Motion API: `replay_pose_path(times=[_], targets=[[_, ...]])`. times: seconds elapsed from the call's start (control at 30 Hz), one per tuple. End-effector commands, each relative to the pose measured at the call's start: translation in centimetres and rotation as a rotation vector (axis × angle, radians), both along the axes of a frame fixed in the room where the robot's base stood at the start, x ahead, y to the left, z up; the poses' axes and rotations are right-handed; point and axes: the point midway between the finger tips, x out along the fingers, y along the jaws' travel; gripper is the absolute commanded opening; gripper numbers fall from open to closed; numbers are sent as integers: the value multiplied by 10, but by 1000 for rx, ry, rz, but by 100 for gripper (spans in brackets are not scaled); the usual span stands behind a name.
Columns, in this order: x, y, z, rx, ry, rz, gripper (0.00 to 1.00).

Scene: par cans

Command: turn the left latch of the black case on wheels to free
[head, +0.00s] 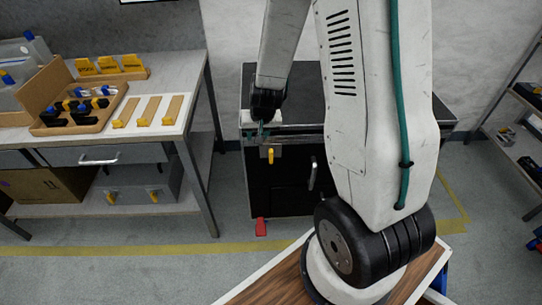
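The black case on wheels (286,197) stands against the wall behind my arm. Its left latch has a small yellow lever (270,156) on a grey plate near the top of the front face; the lever appears to point roughly up and down. My gripper (264,132) is at the front top edge of the case, just above the latch in the picture. It is too small and dark to tell whether its fingers are apart or touching anything. My arm hides the right part of the case front, so no right latch shows.
A metal handle (312,173) is on the case front, and a red piece (261,227) is at its foot. A workbench (198,75) with a wooden tray (85,128) stands left. Shelves (512,135) stand right. Floor between bench and case is clear.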

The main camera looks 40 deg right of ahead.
Motion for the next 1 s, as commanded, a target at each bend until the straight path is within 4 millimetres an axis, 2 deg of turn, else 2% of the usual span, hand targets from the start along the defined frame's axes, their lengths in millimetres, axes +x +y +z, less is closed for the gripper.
replay_pose_path(times=[0.03,0.1,0.2,0.43,0.8,1.0], targets=[[-1,-11,-23,-16,10,-31,36],[-1,-24,-45,-43,7,-68,36],[-3,-38,-68,-76,5,-106,36],[-6,-51,-92,-107,7,-137,36],[11,-62,-140,-107,6,-135,36],[17,-66,-156,-106,5,-136,36]])
